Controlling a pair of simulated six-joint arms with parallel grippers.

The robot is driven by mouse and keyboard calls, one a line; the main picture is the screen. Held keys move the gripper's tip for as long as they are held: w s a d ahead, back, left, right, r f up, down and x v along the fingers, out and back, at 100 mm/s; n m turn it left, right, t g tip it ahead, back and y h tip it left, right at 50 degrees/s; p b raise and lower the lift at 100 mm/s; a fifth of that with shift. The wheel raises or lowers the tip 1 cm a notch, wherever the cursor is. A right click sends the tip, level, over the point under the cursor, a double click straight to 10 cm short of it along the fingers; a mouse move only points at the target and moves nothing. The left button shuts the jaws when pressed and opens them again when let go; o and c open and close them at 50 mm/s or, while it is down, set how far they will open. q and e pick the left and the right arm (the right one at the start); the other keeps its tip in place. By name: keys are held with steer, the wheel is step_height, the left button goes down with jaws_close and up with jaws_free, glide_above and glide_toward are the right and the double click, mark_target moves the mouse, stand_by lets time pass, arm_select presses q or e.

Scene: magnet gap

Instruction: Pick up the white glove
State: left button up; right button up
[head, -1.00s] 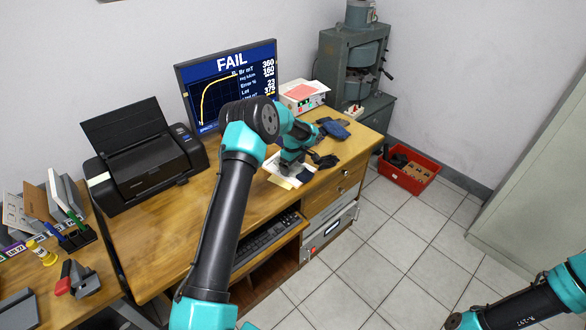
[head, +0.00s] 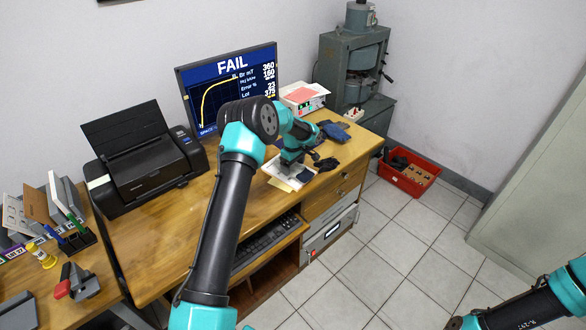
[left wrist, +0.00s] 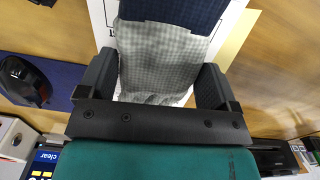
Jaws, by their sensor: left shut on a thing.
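The white glove (left wrist: 162,62) lies between the two fingers of my left gripper (left wrist: 155,88) in the left wrist view. Its pale checked fabric fills the gap, and a navy part shows at the top. In the head view my left gripper (head: 289,170) points down at white paper on the desk; its own wrist partly hides the glove there. The glove's navy part (head: 305,174) shows beside the gripper. My left gripper is shut on the glove, low over the paper. My right arm enters at the lower right, but its gripper is not in view.
The monitor (head: 228,85) and printer (head: 145,160) stand behind. A red bin (head: 410,174) sits on the floor to the right.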

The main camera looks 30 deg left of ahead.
arm_select(q)
steer(key=shift+r, duration=0.7)
steer(key=shift+s+d+r, duration=0.1)
steer(key=shift+s+r, duration=0.05)
steer(key=shift+r, duration=0.2)
steer(key=s+d+r, duration=0.1)
steer(key=s+d, duration=0.7)
steer(key=s, duration=0.5)
steer(key=shift+s+r, duration=0.15)
steer(key=shift+s, duration=0.05)
